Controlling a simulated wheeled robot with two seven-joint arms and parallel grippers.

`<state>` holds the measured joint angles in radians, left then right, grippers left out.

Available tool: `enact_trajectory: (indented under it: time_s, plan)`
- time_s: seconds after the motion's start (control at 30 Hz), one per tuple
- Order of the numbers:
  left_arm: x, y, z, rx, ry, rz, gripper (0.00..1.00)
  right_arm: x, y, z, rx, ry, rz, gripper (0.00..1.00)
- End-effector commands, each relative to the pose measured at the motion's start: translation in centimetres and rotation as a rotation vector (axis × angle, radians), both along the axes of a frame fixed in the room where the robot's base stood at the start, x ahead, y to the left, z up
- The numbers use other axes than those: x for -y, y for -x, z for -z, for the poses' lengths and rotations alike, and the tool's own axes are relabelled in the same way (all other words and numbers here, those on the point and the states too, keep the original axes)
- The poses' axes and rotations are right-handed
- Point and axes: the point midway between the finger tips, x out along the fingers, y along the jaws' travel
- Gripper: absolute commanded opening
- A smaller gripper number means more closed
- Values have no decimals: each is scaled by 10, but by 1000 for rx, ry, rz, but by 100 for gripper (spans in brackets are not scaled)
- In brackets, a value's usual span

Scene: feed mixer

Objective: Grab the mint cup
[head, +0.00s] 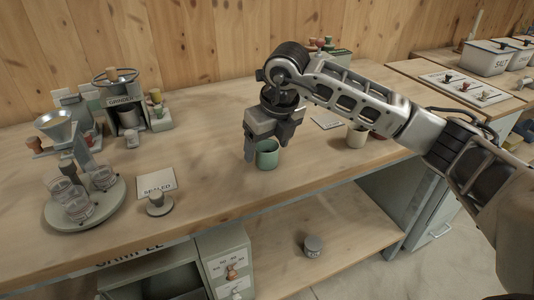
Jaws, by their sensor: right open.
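The mint cup (267,155) stands upright on the wooden counter, near its front edge, in the middle of the head view. My right gripper (266,155) points down at the cup from above, with its jaws open. One finger shows at the cup's left side and the other is near its upper right. The gripper covers part of the cup's top. I cannot tell whether the fingers touch it. My left gripper is not in the head view.
A cream cup (357,136) stands to the right, partly behind my right arm. A round stand with glass jars (84,208), a grinder (124,103) and a "sealed" card (157,184) are on the left. Bare counter (215,140) lies left of the mint cup.

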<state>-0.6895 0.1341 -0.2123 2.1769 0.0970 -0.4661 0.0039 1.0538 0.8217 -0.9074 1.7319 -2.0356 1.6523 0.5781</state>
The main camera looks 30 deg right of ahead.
Motion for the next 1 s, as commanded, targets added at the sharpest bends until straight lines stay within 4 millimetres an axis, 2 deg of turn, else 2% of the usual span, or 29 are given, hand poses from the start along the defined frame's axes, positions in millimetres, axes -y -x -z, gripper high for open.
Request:
enact_trajectory:
  time_s: [0.1,0.33,0.37,0.5,0.53,1.0]
  plan:
    - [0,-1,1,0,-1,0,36,-1,-3,10,0,-1,-1,74]
    - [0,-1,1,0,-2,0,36,-1,-3,12,1,-1,-1,74]
    - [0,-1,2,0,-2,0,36,-1,-3,12,1,-1,-1,71]
    - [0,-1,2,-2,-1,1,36,-1,-3,12,1,-1,-1,32]
    - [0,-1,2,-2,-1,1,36,-1,-3,12,1,-1,-1,26]
    - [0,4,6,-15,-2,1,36,-1,-4,7,3,0,-1,25]
